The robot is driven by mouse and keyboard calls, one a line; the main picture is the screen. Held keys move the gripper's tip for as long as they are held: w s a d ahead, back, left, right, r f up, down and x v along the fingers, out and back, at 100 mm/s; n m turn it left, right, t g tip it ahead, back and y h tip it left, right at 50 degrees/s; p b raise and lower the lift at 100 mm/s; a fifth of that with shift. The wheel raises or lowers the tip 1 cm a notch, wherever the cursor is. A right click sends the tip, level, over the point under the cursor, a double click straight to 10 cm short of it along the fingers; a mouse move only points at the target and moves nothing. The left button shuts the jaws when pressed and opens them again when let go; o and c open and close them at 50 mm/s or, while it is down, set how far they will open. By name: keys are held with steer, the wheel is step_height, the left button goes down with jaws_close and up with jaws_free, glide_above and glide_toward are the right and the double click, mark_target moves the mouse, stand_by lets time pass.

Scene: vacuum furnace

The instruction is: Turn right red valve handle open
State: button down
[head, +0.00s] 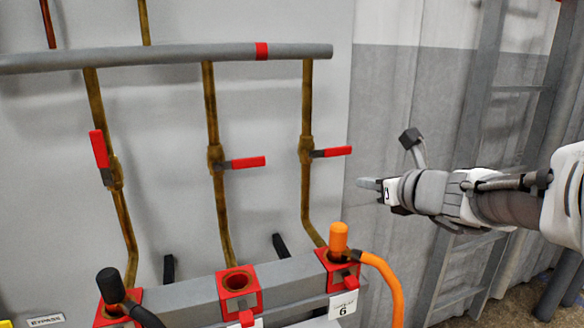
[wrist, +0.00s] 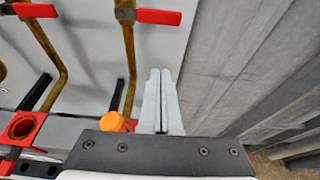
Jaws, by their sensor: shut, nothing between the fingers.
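The right red valve handle (head: 331,152) points sideways to the right from its brass valve on the right vertical pipe (head: 306,195). It also shows near the top of the wrist view (wrist: 158,17), lying roughly level. My gripper (head: 367,184) is to the right of and a little below the handle, apart from it in the head view. In the wrist view, my gripper's fingers (wrist: 160,72) are pressed together, empty, with their tips below the handle in the picture. The middle red handle (head: 247,162) also points right. The left red handle (head: 99,149) stands nearly upright.
A grey horizontal pipe (head: 180,54) runs above the valves. Below is a grey manifold (head: 190,294) with red sockets, an orange plug and hose (head: 339,238), and a black plug (head: 110,284). A grey ladder (head: 480,130) leans at the right, behind my arm.

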mark_target(331, 153)
steer(key=b+x, duration=0.3)
steer(key=x, duration=0.7)
step_height(331, 153, up, 4)
steer(key=shift+a+r+p, duration=0.1)
steer(key=shift+p, duration=0.8)
